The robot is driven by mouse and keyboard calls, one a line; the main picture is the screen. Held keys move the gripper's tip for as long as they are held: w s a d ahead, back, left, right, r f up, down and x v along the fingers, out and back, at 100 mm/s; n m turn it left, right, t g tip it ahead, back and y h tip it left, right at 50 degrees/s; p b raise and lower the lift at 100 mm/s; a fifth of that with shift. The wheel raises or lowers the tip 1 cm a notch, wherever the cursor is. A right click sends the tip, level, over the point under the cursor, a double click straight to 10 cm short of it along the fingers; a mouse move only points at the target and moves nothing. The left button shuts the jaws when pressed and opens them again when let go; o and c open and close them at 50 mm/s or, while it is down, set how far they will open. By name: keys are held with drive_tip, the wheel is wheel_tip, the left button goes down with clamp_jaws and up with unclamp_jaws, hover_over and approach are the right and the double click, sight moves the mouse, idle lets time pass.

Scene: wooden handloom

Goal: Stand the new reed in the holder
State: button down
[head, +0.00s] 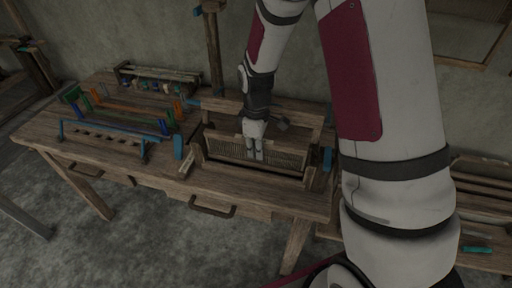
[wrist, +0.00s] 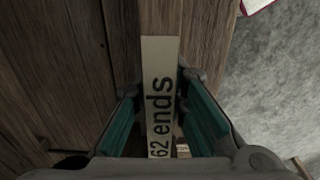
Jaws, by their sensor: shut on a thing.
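My gripper (head: 254,152) reaches down into a wooden frame on the bench. Its fingers meet a long, fine-toothed reed (head: 285,163) that spans the frame from left to right. In the wrist view my gripper (wrist: 160,112) is shut on a narrow pale strip marked "62 ends", which looks like the labelled edge of the reed (wrist: 158,58). Teal finger pads flank it. The wooden frame (head: 318,147) has uprights at both ends. I cannot tell whether it is the holder, or whether the reed touches its base.
A blue-railed rack (head: 110,129) with coloured pieces stands on the bench's left. A small pale block (head: 186,167) lies by the frame's left end. My arm hides the area right of the frame. The bench's front edge (head: 240,201) has drawer handles below, with floor beyond.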

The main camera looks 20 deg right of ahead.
sight(256, 161)
drive_tip(key=shift+f+b, duration=0.75)
drive_tip(key=shift+f, duration=0.95)
drive_tip(key=c, duration=1.5)
unclamp_jaws()
drive_tip(key=shift+r, duration=0.1)
wheel_tip(256, 161, up, 12)
drive_tip(key=shift+f, duration=0.1)
